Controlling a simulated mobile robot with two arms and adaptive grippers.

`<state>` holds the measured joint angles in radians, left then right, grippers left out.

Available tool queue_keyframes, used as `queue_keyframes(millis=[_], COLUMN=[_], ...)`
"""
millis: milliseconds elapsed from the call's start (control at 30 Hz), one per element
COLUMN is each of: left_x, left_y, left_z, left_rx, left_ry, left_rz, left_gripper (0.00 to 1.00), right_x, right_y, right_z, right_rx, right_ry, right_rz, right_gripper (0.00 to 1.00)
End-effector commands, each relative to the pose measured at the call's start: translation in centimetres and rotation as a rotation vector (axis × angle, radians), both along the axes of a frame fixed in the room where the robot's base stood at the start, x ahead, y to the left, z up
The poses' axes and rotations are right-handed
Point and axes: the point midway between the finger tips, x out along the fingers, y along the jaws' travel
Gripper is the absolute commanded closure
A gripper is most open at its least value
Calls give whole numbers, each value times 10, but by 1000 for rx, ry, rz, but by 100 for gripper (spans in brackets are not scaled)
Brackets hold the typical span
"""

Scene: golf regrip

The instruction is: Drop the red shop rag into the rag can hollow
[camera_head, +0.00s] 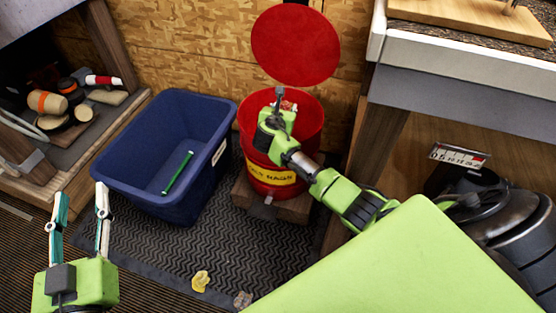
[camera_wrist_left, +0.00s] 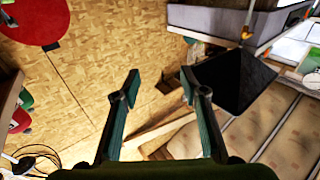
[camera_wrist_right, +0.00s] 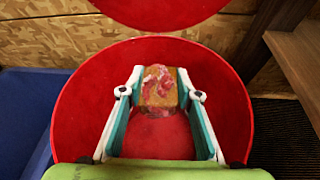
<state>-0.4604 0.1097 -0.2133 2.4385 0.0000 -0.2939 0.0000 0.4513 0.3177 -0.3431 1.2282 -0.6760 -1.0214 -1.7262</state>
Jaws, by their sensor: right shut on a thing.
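The red rag can (camera_head: 262,176) stands on a wooden block with its round red lid (camera_head: 295,45) raised behind it. In the right wrist view the can's open mouth (camera_wrist_right: 85,115) surrounds my right gripper (camera_wrist_right: 160,90). That gripper is shut on the crumpled, pale-spotted red shop rag (camera_wrist_right: 157,92), held between its fingertips. In the head view the rag (camera_head: 288,106) shows only as a small patch beside my right gripper (camera_head: 279,100), over the can's opening. My left gripper (camera_head: 76,190) is open and empty at the lower left, away from the can.
A blue bin (camera_head: 150,200) with a green stick (camera_head: 177,172) inside stands left of the can. Yellow (camera_head: 201,281) and brownish (camera_head: 243,299) crumpled scraps lie on the dark mat (camera_head: 190,260). A workbench (camera_head: 460,75) rises at the right; a shelf with tools is at left.

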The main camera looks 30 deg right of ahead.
Motion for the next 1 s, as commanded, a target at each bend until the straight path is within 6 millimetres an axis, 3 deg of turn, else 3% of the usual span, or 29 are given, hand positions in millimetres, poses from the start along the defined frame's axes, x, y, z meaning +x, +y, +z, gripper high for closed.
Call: queue_keyframes(millis=[300, 500, 933, 967, 1000], left_x=[-8, -14, -17, -17, -17], left_y=[-4, -5, -4, -5, -5], left_z=[44, 62, 69, 69, 69], left_rx=[-56, -80, -89, -89, -89], left_ry=[-209, -294, -324, -324, -324], left_rz=[-13, -17, -20, -20, -20], left_gripper=[60, 60, 60, 60, 60], right_x=[0, 0, 0, 0, 0], right_y=[0, 0, 0, 0, 0], right_z=[-8, -10, -10, -10, -10], right_rx=[0, 0, 0, 0, 0], right_ry=[0, 0, 0, 0, 0], right_rz=[0, 0, 0, 0, 0], right_gripper=[87, 87, 87, 61, 51])
